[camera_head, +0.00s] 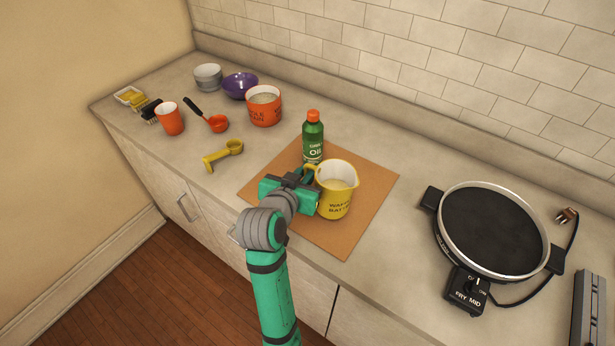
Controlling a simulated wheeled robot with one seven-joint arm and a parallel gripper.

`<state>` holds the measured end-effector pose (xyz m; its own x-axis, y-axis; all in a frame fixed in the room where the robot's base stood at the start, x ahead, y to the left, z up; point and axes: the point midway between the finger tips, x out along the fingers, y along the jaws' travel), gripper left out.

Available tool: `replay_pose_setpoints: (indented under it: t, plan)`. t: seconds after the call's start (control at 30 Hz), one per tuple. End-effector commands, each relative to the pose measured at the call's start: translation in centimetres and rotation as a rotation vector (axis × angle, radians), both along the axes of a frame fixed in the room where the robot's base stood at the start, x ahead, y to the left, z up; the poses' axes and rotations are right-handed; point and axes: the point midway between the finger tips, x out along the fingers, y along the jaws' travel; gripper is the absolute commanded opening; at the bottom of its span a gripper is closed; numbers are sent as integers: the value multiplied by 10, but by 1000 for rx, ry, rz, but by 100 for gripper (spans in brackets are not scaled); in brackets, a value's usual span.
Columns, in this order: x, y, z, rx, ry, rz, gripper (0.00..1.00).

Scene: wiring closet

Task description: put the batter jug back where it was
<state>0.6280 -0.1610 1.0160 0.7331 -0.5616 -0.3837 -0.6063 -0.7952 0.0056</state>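The batter jug (334,202) is yellow with dark lettering and holds pale batter. It is upright over the right part of the tan square mat (346,240); I cannot tell whether it touches the mat. My gripper (309,182) is at the left side of the jug, at its handle. The handle is partly hidden by the gripper, and the fingertips are too hidden to show whether they are closed on it. A green oil bottle (313,140) with an orange cap stands just behind the jug and gripper, on the mat's back part.
A round black griddle (492,230) with a control box and cord is at the right. Bare counter lies between mat and griddle.

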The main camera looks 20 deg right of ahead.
Motion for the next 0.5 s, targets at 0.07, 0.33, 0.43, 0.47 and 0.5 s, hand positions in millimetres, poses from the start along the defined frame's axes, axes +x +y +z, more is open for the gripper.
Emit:
replay_pose_setpoints:
  t: [0.07, 0.33, 0.43, 0.47, 0.5]
  plan:
    - [1, -1, -10, 0, 3, 1, 0]
    - [1, -1, -34, -1, -1, 0, 0]
    - [1, -1, -34, -1, -2, 1, 0]
    - [1, -1, -34, -1, -2, 1, 0]
    - [1, -1, -34, 0, -1, 1, 0]
